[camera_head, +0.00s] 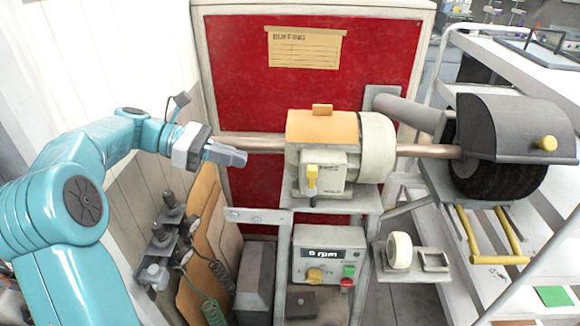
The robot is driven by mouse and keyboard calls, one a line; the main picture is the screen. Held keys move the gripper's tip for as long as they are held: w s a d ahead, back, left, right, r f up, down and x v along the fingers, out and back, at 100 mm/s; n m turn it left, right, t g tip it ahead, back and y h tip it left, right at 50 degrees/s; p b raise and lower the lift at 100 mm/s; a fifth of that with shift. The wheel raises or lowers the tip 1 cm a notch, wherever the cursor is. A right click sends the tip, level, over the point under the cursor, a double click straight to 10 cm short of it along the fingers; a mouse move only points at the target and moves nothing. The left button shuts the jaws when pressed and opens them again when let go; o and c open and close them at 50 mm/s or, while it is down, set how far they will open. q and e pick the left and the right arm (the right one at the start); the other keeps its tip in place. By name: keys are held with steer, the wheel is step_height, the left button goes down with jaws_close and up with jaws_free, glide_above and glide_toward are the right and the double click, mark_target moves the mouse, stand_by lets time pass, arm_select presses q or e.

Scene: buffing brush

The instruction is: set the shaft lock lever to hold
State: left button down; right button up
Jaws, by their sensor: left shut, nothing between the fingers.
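The buffing machine's motor housing (376,146) stands on a grey stand in the middle, with an orange cover on top. A small yellow lever (311,178) sits upright on the pale box (328,172) at the motor's front; I take it to be the shaft lock lever. Its markings are too small to read. My left gripper (240,157) is shut and empty, to the left of the box and apart from the lever, in front of the shaft (262,143). My right gripper is not in view.
A control panel (328,254) below reads "0 rpm", with a yellow knob and green and red buttons. A guarded dark brush wheel (497,180) is on the right. A small tray (413,275) holds a white roll. Bottles and hoses (162,235) are at lower left.

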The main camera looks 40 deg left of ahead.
arm_select(q)
steer(key=p, duration=0.2)
glide_toward(311, 182)
steer(key=w+d, duration=0.2)
steer(key=d, duration=0.1)
steer(key=shift+w+d+r, duration=0.15)
steer(key=shift+d, duration=0.25)
steer(key=shift+w+d+r, duration=0.15)
steer(key=shift+d, duration=0.25)
